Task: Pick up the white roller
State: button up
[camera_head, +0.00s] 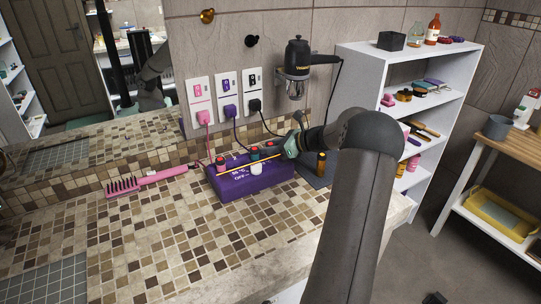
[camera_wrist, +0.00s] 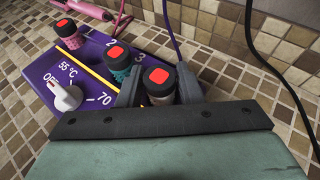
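In the head view, my gripper (camera_head: 277,149) reaches the right end of the purple box (camera_head: 240,187) from the right.
A teal roller (camera_wrist: 118,64) and a pink roller (camera_wrist: 68,33) stand left of the white one. A white dial knob (camera_wrist: 66,97) is on the box front. A pink brush (camera_head: 147,180) lies left; a dark bottle (camera_head: 321,164) stands right. The front counter is clear.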

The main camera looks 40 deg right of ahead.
jog(key=shift+w+a, duration=0.1)
jog(key=shift+w, duration=0.05)
jog(key=c, duration=0.6)
jog(key=shift+c, duration=0.2)
